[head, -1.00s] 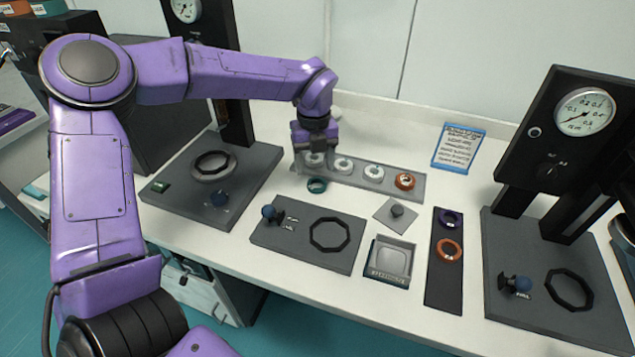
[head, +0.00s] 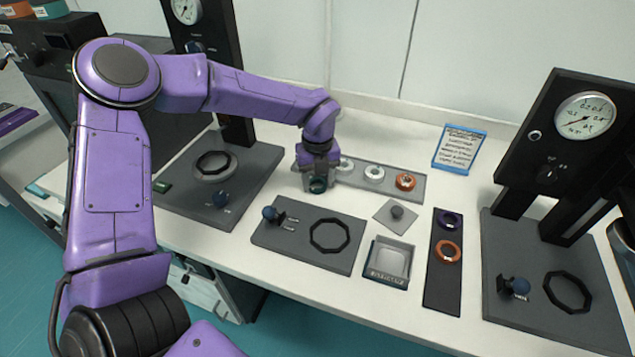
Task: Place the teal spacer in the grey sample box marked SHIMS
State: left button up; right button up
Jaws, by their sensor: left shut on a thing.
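The teal spacer (head: 318,186) is a small ring at the front edge of the grey tray, mostly hidden by my left gripper. My left gripper (head: 317,181) points down and is shut on the teal spacer, at or just above the table top. The grey sample box (head: 388,279) stands open near the table's front edge, right of and nearer than the gripper. It looks empty, and its front label is too small to read. My right gripper is not in view.
A lid with a knob (head: 396,212) lies behind the box. A plate with a black ring (head: 297,254) lies left of it, a dark strip (head: 442,293) right. Gauge stands flank the table.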

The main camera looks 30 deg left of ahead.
aim_at(318, 184)
pick_arm(q)
notch_tip(318, 184, up, 3)
jog(key=shift+r, duration=0.1)
jog(key=s+d+r+b, duration=0.1)
jog(key=s+d+r, duration=0.1)
jog(key=s+r, duration=0.3)
jog(key=s+d+r+b, duration=0.1)
jog(key=s+r, duration=0.3)
jog(key=s, duration=0.4)
jog(key=shift+d+r, duration=0.35)
jog(key=shift+d, duration=0.55)
jog(key=shift+s, duration=0.15)
